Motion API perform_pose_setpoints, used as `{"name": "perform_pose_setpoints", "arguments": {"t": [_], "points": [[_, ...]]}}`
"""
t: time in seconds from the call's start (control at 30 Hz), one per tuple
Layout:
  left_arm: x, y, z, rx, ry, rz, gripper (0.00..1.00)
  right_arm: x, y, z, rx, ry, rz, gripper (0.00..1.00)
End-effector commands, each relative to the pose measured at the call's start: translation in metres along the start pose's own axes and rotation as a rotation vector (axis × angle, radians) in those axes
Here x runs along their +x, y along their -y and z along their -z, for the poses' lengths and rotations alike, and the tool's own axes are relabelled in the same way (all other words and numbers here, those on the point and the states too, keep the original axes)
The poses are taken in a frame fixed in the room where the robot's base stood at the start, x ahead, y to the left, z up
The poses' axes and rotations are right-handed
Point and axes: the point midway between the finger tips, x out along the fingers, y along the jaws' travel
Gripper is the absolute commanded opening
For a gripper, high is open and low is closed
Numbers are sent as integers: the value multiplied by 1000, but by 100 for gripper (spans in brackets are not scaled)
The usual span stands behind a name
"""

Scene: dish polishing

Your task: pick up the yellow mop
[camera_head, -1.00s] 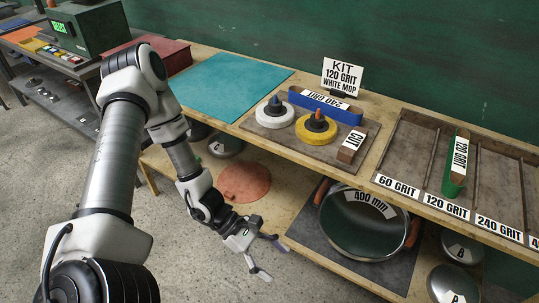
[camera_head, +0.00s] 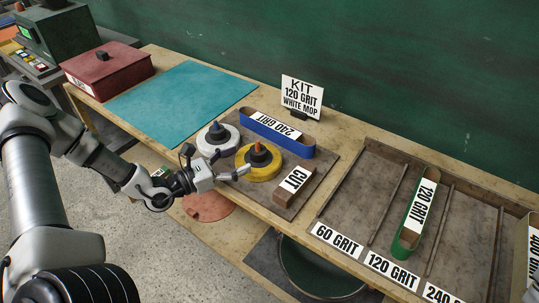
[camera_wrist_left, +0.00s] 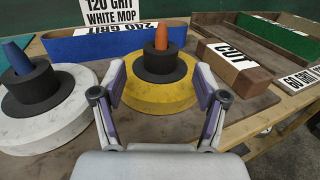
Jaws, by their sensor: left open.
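The yellow mop (camera_head: 260,170) is a yellow disc with a dark hub and an orange tip, lying on a grey-brown mat (camera_head: 255,193) on the wooden bench. It also shows in the left wrist view (camera_wrist_left: 165,97). My left gripper (camera_head: 238,172) is open at the mop's near left side. In the left wrist view its fingers (camera_wrist_left: 160,85) stand apart, with the mop's near edge and hub seen between them. I cannot tell whether they touch it. The white mop (camera_head: 209,138) lies beside the yellow one, to its left. My right gripper is not in view.
A blue 240 grit belt (camera_head: 262,128) stands behind the mops. A brown CUT bar (camera_head: 282,197) lies to the right. A kit sign (camera_head: 302,98) stands at the back. A divided tray (camera_head: 372,172) holds a green 120 grit belt (camera_head: 405,238). A teal mat (camera_head: 180,100) lies clear at the left.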

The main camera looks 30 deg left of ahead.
Motion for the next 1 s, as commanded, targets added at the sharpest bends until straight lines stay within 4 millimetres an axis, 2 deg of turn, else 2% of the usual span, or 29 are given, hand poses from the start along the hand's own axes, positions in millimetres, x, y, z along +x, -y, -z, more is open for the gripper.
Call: {"name": "perform_pose_setpoints", "arguments": {"t": [0.13, 0.27, 0.6, 0.83, 0.87, 1.0], "points": [[16, 1, 4, 2, -4, 6, 73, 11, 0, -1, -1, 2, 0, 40], [26, 1, 3, 4, -3, 5, 73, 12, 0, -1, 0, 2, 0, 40], [70, 1, 5, 3, -3, 6, 73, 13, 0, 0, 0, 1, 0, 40], [72, 1, 4, 1, -2, 3, 73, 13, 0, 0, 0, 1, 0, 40], [72, 1, 4, 1, -2, 3, 69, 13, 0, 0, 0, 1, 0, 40], [72, 1, 4, 1, -2, 3, 20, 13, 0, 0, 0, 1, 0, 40]]}}
